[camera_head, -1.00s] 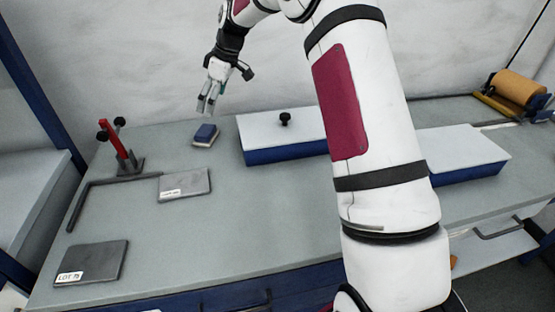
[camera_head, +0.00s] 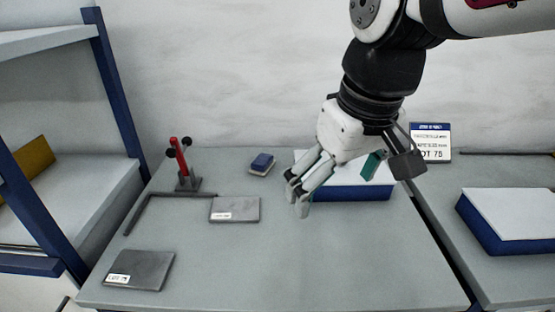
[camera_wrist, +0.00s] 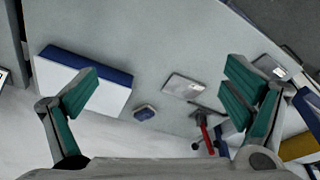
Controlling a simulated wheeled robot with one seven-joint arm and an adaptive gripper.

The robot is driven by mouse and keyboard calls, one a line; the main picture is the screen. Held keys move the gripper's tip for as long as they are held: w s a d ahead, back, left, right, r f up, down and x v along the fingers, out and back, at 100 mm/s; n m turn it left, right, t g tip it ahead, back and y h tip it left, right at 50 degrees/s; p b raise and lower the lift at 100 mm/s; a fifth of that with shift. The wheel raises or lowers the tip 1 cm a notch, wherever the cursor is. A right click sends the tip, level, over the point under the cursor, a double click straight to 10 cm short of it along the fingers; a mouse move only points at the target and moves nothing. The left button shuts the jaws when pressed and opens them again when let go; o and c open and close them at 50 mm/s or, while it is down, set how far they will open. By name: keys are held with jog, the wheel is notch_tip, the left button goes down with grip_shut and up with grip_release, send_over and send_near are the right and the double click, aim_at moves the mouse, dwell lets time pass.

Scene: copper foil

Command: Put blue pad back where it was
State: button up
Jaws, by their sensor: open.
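The blue pad (camera_head: 262,162), a small block with a blue top and paler underside, lies on the grey table (camera_head: 250,257) near the back wall. It also shows in the wrist view (camera_wrist: 145,112), below the middle. My gripper (camera_head: 299,194) is open and empty, pointing down over the table to the right of the pad and in front of the white-topped blue box (camera_head: 350,193). In the wrist view the spread green-lined fingers (camera_wrist: 160,92) have nothing between them. The gripper hides part of the box.
A red clamp stand (camera_head: 185,165) with a dark angled bar stands left of the pad. Two labelled grey plates lie at the front left (camera_head: 140,269) and middle (camera_head: 235,208). A "LOT 75" sign (camera_head: 431,142) stands at the back. The table's front middle is clear.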

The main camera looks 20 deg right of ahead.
jog(key=s+f+m, duration=0.2)
jog(key=s+f, duration=0.2)
jog(key=s, duration=0.5)
jog(key=shift+d, duration=0.2)
jog(key=shift+f, duration=0.1)
